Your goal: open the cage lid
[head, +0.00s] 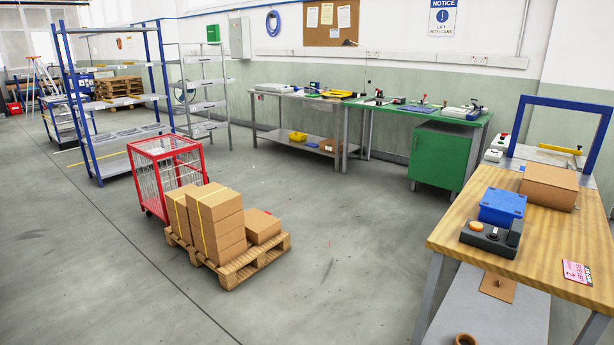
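A red-framed cage (155,185) with pale wire sides stands upright on the floor, left of the middle of the head view. Its red top frame (164,146) is small in the picture, and I cannot tell how the lid sits or whether it is latched. The lower front of the cage is partly hidden behind stacked cartons. Neither of my grippers is in view.
Just in front of the cage, a wooden pallet (233,277) carries several brown cartons (219,210). A blue shelf rack (91,120) stands behind it to the left. A wooden-topped bench (455,235) is at the right. Open floor (330,225) lies between.

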